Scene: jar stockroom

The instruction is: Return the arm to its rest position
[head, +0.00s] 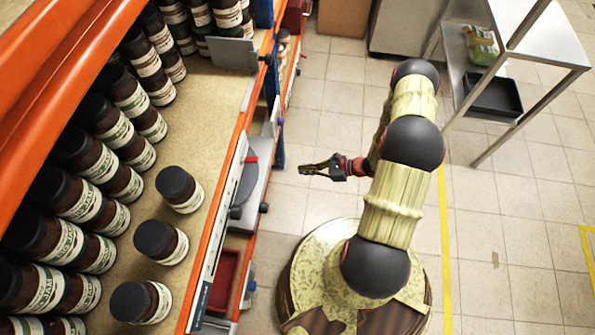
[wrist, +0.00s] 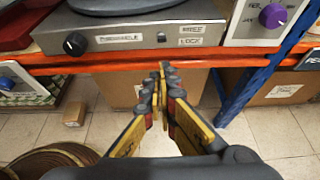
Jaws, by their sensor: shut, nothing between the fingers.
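My gripper (head: 317,169) is at the end of my folded arm in the head view, pointing left toward the shelf rack. It hangs in the open air to the right of the rack and touches nothing there. In the wrist view my gripper (wrist: 163,80) has its yellow and grey fingers together, with nothing between them. Beyond the fingertips are the rack's orange beam (wrist: 110,66) and a grey turntable unit (wrist: 130,30) with a black knob.
Dark jars with labels fill the upper shelf (head: 215,85) at left; several stand near its edge. A steel table (head: 545,40) with a black tray (head: 495,96) stands at upper right. Cardboard boxes (wrist: 275,92) sit under the beam. Tiled floor is clear at right.

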